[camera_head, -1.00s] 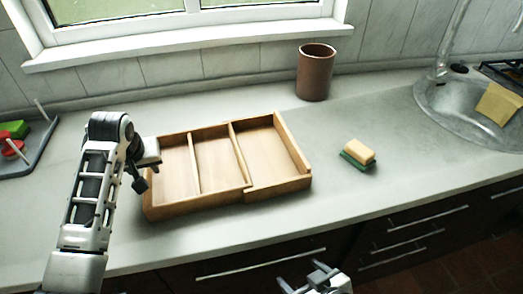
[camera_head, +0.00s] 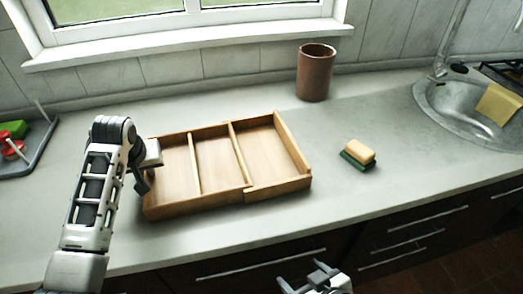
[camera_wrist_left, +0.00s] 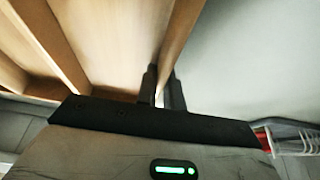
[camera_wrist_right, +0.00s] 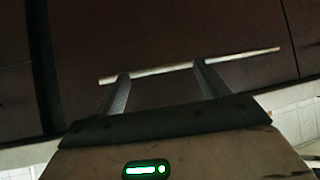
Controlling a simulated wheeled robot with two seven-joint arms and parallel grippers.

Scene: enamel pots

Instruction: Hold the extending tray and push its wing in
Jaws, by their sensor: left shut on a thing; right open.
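The extending tray (camera_head: 216,201) is a wooden box with three compartments lying on the worktop. Its wing (camera_head: 279,188) is the right-hand section, pulled out partway to the right with a step in the front wall. My left gripper (camera_head: 147,178) is at the tray's left end; in the left wrist view its fingers (camera_wrist_left: 163,90) are shut on the left end wall (camera_wrist_left: 179,35). My right gripper (camera_head: 312,275) is open and empty, low in front of the worktop edge. In the right wrist view its fingers (camera_wrist_right: 160,80) stand apart before a dark drawer front.
A sponge (camera_head: 358,154) lies to the right of the tray, with clear worktop between. A brown cup (camera_head: 316,73) stands behind. The sink (camera_head: 467,112) is at the far right, and a grey dish tray (camera_head: 38,145) at the left. Drawer handles (camera_head: 262,262) line the front.

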